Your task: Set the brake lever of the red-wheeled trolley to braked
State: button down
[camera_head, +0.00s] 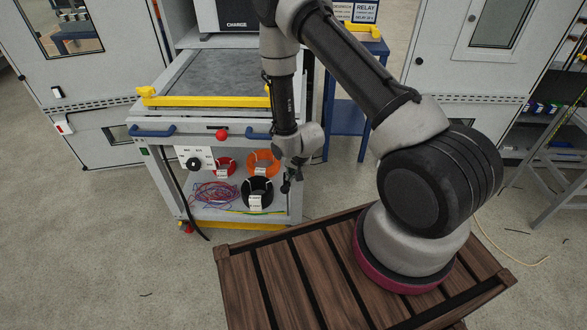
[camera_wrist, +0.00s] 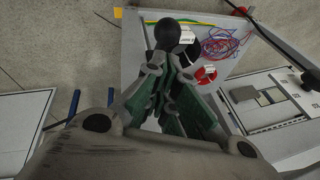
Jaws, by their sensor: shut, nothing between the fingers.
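The trolley (camera_head: 235,222) stands at centre left in the head view, with a small red wheel (camera_head: 186,227) at its lower front left corner. A red ball knob (camera_head: 222,134) is on its upper front, between two blue handles. My gripper (camera_head: 287,184) hangs at the trolley's front right side, fingers pointing down. In the wrist view, my gripper (camera_wrist: 170,72) is shut and empty, with green inner faces. A black ball-shaped knob (camera_wrist: 168,33) shows just beyond the fingertips; I cannot tell whether they touch or whether it belongs to the brake lever. The brake lever's setting cannot be read.
The open lower shelf holds a black coil (camera_head: 257,191), an orange coil (camera_head: 262,161), a red coil (camera_head: 225,166) and loose wires (camera_head: 215,194). A yellow bar (camera_head: 205,100) crosses the trolley top. A blue stand (camera_head: 346,117) is behind right. Floor left of the trolley is clear.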

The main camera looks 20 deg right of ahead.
aim_at(286, 186)
jog(key=x, duration=0.3)
jog(key=shift+f, duration=0.15)
jog(key=shift+f, duration=0.1)
